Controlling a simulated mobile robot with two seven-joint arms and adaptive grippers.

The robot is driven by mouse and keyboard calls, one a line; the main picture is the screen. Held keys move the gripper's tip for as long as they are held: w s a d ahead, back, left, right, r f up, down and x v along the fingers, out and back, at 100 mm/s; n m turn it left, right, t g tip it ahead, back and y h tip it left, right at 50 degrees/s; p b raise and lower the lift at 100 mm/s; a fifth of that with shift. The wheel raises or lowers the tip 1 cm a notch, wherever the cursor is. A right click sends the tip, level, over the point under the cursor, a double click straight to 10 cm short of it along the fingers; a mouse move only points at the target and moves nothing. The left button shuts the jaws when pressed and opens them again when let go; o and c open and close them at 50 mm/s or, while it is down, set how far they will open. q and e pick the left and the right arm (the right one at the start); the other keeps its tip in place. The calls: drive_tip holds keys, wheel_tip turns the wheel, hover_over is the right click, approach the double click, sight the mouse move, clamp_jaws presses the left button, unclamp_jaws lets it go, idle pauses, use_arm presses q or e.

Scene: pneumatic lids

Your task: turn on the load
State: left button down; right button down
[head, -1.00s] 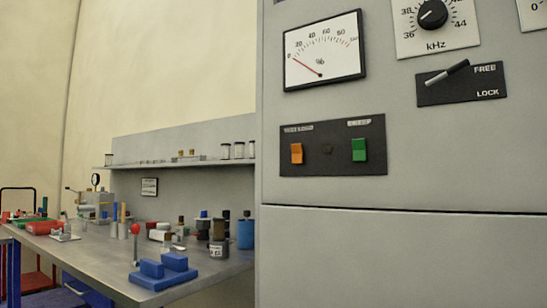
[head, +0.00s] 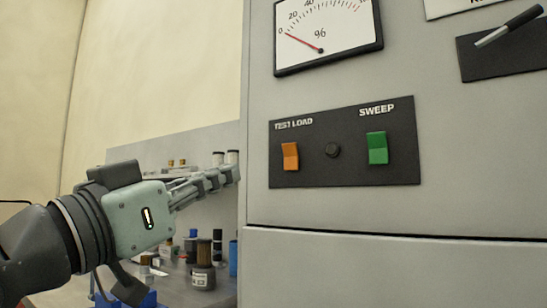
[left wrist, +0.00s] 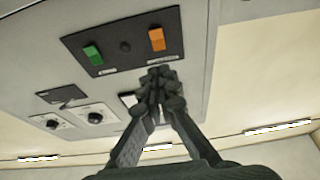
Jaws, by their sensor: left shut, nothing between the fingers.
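The orange TEST LOAD rocker switch (head: 290,156) is on the left of a black switch plate (head: 345,175) on the grey cabinet front. The green SWEEP switch (head: 377,148) is on its right, with a dark round knob (head: 332,150) between them. My left gripper (head: 236,174) is shut and empty, to the left of the plate, its tips near the cabinet's left edge. In the left wrist view the gripper's closed tips (left wrist: 160,74) show close to the orange switch (left wrist: 156,39) in the picture, with no clear contact. My right gripper is not in view.
The cabinet (head: 450,200) fills the right side. A percent meter (head: 325,35) with its needle near 0 sits above the plate, and a lever switch (head: 510,28) is at the upper right. A bench with jars (head: 203,270) lies behind my left arm.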

sight(287, 149)
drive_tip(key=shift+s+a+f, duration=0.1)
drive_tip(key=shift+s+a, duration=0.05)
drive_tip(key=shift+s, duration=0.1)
